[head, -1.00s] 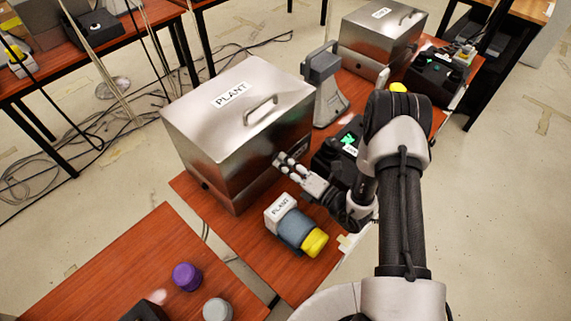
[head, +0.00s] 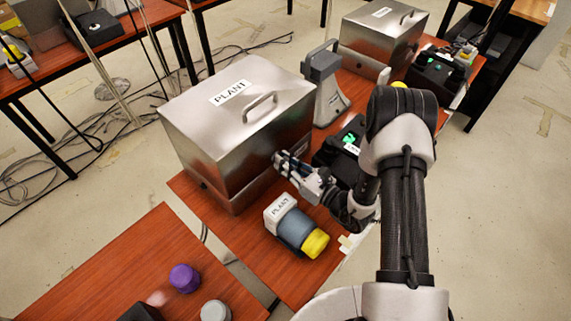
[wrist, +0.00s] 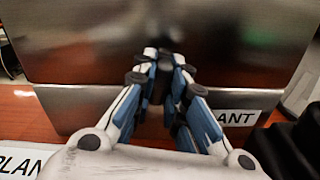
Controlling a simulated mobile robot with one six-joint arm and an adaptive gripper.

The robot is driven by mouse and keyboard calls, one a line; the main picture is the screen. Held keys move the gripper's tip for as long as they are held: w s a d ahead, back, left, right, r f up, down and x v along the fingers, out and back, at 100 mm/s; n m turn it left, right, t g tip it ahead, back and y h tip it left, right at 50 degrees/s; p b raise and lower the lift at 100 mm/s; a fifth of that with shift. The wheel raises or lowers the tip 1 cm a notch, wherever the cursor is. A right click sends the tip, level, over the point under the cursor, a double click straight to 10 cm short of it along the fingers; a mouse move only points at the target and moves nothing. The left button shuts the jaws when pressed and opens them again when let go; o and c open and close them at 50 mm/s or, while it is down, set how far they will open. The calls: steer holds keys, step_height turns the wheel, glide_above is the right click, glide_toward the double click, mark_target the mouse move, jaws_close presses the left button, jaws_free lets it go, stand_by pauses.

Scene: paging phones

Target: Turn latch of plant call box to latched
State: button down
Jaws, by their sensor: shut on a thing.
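The plant call box (head: 235,135) is a large steel box with a PLANT label and a handle on its closed lid. It stands on the red-brown table in the head view. Its front wall (wrist: 90,60) fills the upper wrist view. My gripper (head: 281,160) is at this front wall, near the seam under the lid. In the wrist view my gripper (wrist: 165,58) has its fingers close together on a small dark part, which I take to be the latch. The fingers hide most of the latch, and its angle cannot be told.
A blue-grey and yellow device (head: 296,230) with a PLANT tag lies in front of the box. A dark phone unit with a green screen (head: 349,140) and a grey stand (head: 326,85) are to the right. A second steel box (head: 375,35) stands farther back.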

steer(key=shift+n, duration=1.2)
steer(key=c, duration=1.6)
jaws_free()
steer(key=v, duration=1.2)
steer(key=shift+d, duration=0.1)
